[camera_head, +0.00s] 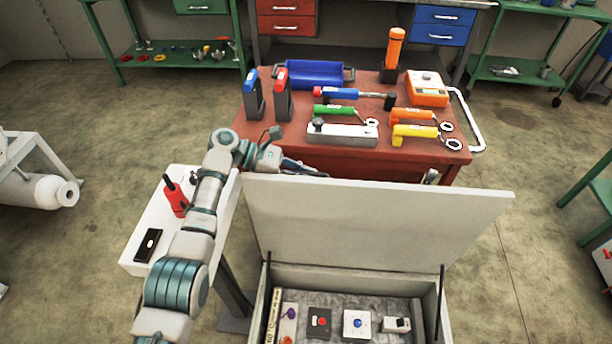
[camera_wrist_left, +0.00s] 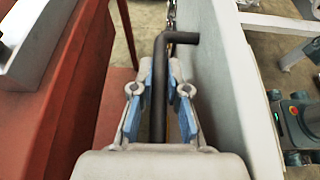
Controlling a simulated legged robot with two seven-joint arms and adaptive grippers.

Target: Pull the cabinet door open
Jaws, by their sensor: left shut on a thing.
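The cabinet (camera_head: 258,310) stands at the bottom centre in the head view. Its pale door (camera_head: 375,222) is swung up and stands steeply raised, with the inside showing. Colored buttons and switches show in the cabinet. My left gripper (camera_head: 300,168) is at the far side of the door's upper left edge, partly hidden behind it. In the left wrist view my left gripper (camera_wrist_left: 160,100) is shut around a dark bent handle (camera_wrist_left: 160,58) beside the door's outer face (camera_wrist_left: 245,100). My right gripper is in neither view.
A red table (camera_head: 400,165) with several tools stands close behind the door and the left gripper. A small white table (camera_head: 150,255) with a red tool (camera_head: 175,197) is left of the cabinet, under my left arm.

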